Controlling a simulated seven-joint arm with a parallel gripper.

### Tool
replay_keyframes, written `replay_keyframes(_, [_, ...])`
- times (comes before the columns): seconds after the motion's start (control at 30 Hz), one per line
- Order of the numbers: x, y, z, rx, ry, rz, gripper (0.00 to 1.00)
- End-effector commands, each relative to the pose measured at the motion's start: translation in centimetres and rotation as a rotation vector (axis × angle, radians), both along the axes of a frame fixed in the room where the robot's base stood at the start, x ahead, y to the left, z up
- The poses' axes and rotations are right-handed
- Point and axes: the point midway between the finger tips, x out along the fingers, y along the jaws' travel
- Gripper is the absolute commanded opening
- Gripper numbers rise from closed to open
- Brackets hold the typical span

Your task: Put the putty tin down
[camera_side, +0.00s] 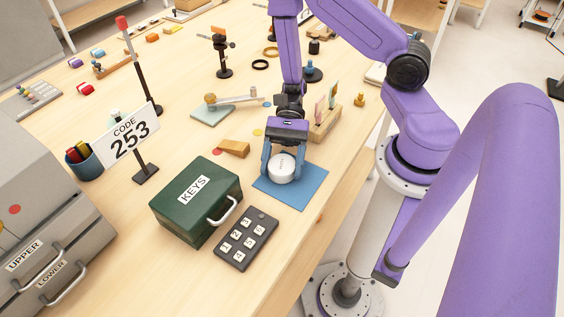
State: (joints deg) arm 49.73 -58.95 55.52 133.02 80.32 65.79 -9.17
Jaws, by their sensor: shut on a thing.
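The putty tin (281,169) is a small round white tin with faint lettering on its top. My gripper (282,168) points down with a finger on either side of the tin and is shut on it. The tin is at the blue mat (306,191), over its upper left part. From this one view I cannot tell whether the tin's base touches the mat or hangs slightly above it.
A green KEYS box (195,198) and a dark keypad (246,239) stand left and in front of the mat. An orange wedge (235,148) lies behind left. A wooden rack (325,124) stands behind. The table's right edge is close to the mat.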

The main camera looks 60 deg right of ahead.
Motion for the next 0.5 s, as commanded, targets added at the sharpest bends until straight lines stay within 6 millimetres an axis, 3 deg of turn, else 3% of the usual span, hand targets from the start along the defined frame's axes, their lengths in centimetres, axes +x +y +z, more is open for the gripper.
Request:
replay_keyframes(0.2, [0.0, 0.0, -0.26, 0.001, 0.001, 0.0, 0.37])
replay_keyframes(0.23, [0.01, 0.0, -0.26, 0.0, 0.0, 0.0, 0.75])
replay_keyframes(0.3, [0.01, -0.01, -0.23, 0.0, 0.0, 0.0, 0.94])
replay_keyframes(0.5, [0.01, 0.0, -0.22, 0.0, 0.0, 0.0, 0.94])
